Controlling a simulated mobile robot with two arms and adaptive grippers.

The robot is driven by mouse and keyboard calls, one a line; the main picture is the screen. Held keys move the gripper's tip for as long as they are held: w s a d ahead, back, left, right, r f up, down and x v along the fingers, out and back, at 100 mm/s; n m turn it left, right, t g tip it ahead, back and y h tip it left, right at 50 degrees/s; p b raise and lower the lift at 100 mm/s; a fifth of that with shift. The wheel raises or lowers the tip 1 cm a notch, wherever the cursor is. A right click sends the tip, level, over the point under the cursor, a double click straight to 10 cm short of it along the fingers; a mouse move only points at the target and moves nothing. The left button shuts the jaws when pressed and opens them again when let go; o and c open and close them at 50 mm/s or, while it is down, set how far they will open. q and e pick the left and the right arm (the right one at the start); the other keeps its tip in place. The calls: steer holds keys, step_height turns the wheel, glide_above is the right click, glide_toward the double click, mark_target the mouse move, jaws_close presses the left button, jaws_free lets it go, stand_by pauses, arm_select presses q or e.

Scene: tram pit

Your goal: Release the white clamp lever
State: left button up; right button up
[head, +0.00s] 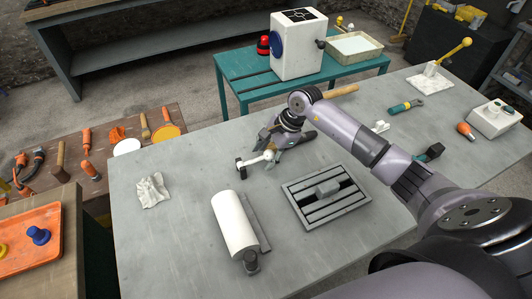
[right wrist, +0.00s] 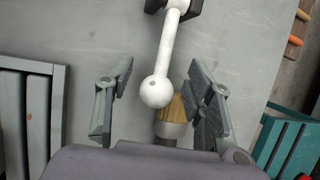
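The white clamp lever (head: 255,160) is a short white rod with a ball end, joined to a small dark mount (head: 240,168) on the grey bench. In the right wrist view the lever (right wrist: 169,45) runs from the dark mount at the top down to its ball, which sits between the fingers. My right gripper (head: 272,150) reaches down at the ball end; in the wrist view its fingers (right wrist: 158,98) stand apart, with a gap on each side of the ball. A wooden piece with a pale collar (right wrist: 174,112) shows behind the ball. My left gripper is not in view.
On the bench (head: 180,240) are a white roll (head: 234,224), a grey slotted plate (head: 305,210) with a block, crumpled cloth (head: 152,190) and a green-handled tool (head: 403,107). A yellow-knobbed lever (head: 452,56) stands at the back right. The bench's left front is bare.

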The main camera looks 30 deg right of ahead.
jaws_close()
stand_by(0.4)
